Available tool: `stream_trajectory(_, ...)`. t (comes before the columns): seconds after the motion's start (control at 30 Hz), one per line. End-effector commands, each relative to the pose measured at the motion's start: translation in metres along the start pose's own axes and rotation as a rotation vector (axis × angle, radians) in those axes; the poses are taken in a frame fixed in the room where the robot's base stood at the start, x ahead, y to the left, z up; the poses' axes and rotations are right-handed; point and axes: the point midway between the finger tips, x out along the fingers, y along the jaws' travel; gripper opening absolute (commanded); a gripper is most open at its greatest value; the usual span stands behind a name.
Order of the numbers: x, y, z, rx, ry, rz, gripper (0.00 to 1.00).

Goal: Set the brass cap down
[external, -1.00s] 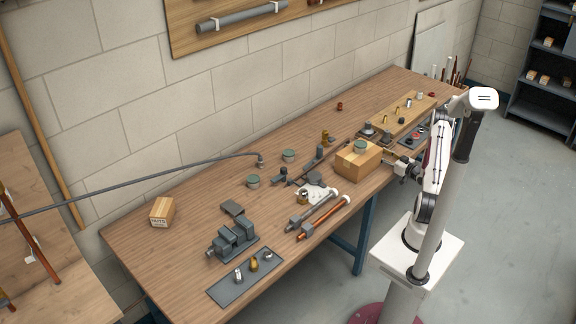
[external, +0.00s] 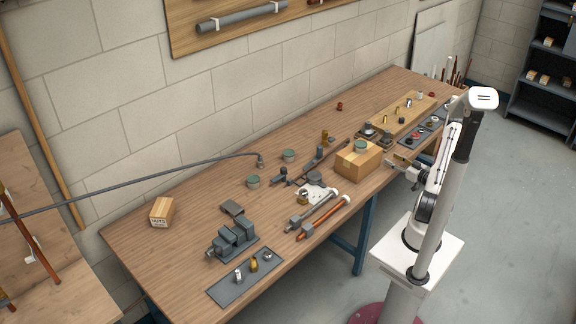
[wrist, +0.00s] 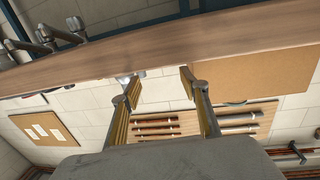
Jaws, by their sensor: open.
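My gripper (external: 392,163) is beside the bench's front edge, right of the cardboard box. In the wrist view its two fingers (wrist: 160,88) are spread apart with nothing held between them. I cannot tell which piece is the brass cap. Brass-coloured pieces show in the external view: one on the front grey mat (external: 254,265), one upright near the bench middle (external: 325,136), one on the white paper (external: 303,197) and one on the wooden board (external: 385,119). None of them touches my gripper.
The cardboard box (external: 350,168) with a green-topped tin (external: 361,146) on it stands close to my gripper. A vise (external: 232,238), pipe wrenches (external: 322,216) and tins occupy the bench (external: 160,258). A second grey mat (external: 433,126) holds small parts at the right end.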

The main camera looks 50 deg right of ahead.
Motion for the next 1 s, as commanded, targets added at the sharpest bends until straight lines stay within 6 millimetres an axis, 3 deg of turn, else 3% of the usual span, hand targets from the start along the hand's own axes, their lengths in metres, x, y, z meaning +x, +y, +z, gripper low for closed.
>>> stream_trajectory(0.4,-0.039,0.001,0.000,-0.001,0.000,0.003,0.45)
stream_trajectory(1.0,-0.047,0.000,0.000,-0.001,0.000,0.001,0.45)
